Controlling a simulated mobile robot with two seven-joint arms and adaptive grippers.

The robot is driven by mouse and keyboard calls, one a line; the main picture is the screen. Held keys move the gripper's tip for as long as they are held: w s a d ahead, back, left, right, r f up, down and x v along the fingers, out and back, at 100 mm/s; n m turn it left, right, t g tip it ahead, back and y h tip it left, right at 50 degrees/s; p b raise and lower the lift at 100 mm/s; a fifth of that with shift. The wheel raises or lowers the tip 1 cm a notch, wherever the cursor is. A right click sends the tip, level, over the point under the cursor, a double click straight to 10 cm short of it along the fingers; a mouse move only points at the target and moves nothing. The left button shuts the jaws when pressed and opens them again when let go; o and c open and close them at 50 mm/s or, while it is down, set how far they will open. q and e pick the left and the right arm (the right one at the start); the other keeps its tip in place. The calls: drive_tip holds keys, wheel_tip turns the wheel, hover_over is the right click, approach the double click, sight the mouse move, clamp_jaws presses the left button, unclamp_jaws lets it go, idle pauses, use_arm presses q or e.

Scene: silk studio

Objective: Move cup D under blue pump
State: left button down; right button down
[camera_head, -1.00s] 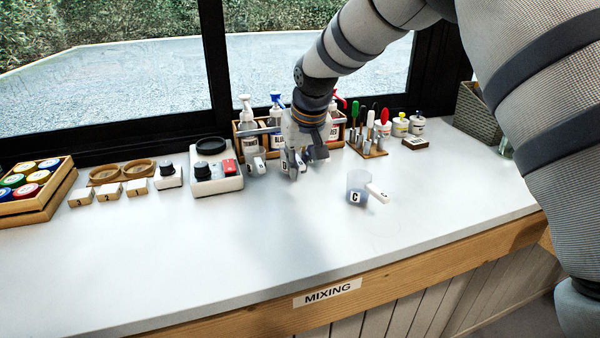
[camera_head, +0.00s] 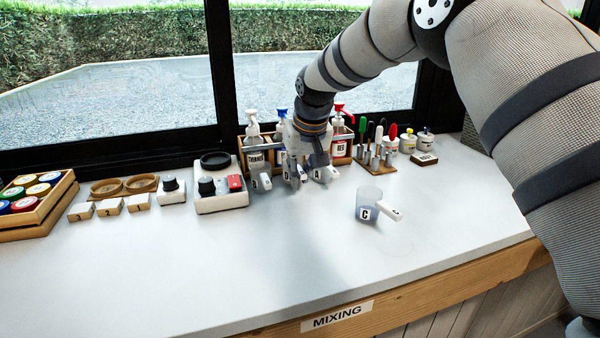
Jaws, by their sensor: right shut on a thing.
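Three pump bottles stand in the wooden rack; the blue pump (camera_head: 282,113) is the middle one. My right gripper (camera_head: 297,176) is low over the counter in front of the rack, just in front of the blue pump's bottle. It is shut on a small cup, apparently cup D (camera_head: 302,174); its letter is hard to read and the fingers hide most of it. Cup A (camera_head: 321,174) stands close on the right of the fingers, below the red pump (camera_head: 340,108). Whether the held cup touches the counter cannot be told. My left gripper is not in view.
Another cup (camera_head: 262,181) stands close on the left, below the white pump (camera_head: 251,119). Cup C (camera_head: 368,208) stands alone nearer the front.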

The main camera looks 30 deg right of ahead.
drive_tip(key=shift+f, duration=0.45)
drive_tip(key=c, duration=1.6)
unclamp_jaws()
drive_tip(key=shift+o, duration=0.2)
